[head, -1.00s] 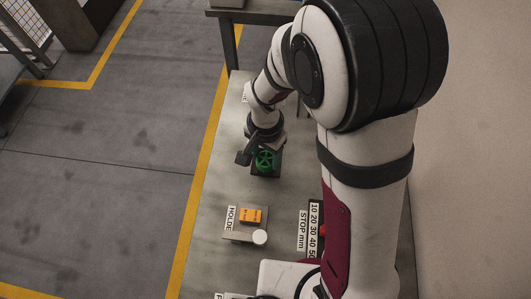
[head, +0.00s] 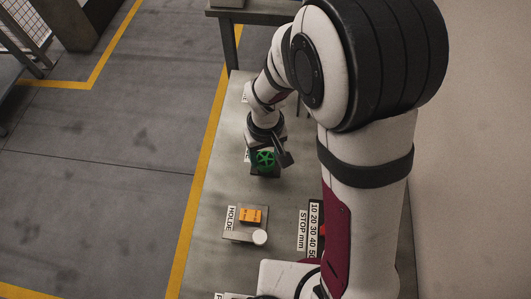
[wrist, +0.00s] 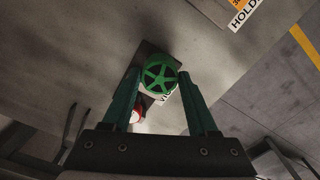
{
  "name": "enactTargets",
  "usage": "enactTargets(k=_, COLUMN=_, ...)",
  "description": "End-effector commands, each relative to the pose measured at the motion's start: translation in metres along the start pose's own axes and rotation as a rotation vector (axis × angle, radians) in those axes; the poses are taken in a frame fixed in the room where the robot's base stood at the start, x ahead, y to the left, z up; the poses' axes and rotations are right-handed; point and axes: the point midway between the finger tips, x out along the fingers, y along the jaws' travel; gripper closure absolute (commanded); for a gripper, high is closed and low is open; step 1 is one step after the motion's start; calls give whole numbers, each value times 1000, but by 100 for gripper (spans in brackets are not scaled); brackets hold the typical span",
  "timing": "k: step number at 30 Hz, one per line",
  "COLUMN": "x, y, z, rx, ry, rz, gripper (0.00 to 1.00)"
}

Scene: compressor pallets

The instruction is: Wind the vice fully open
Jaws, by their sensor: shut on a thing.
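The vice's green spoked handwheel (head: 265,160) is at the near end of the vice on the bench, below my wrist. In the wrist view the handwheel (wrist: 160,76) lies between the tips of my two dark green fingers. My gripper (wrist: 160,73) is shut on it, one finger at each side of the rim. The dark vice block (head: 264,173) shows a little under the wheel in the head view. My wrist and the wheel hide most of the vice, so I cannot see its jaw gap. A label beside the wheel is partly covered by a finger.
A grey holder plate (head: 236,237) with an orange block (head: 251,215) and a white round piece (head: 260,237) stands nearer on the bench (head: 215,190). A stop scale (head: 316,228) is at its right. Yellow floor lines run along the left.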

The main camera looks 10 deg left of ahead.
Motion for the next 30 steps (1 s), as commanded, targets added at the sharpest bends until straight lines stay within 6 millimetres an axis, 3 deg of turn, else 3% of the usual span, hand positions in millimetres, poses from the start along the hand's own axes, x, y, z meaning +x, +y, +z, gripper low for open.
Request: enactTargets(k=30, x=0, y=0, z=-1, rx=-944, ry=2, rz=1, gripper=96)
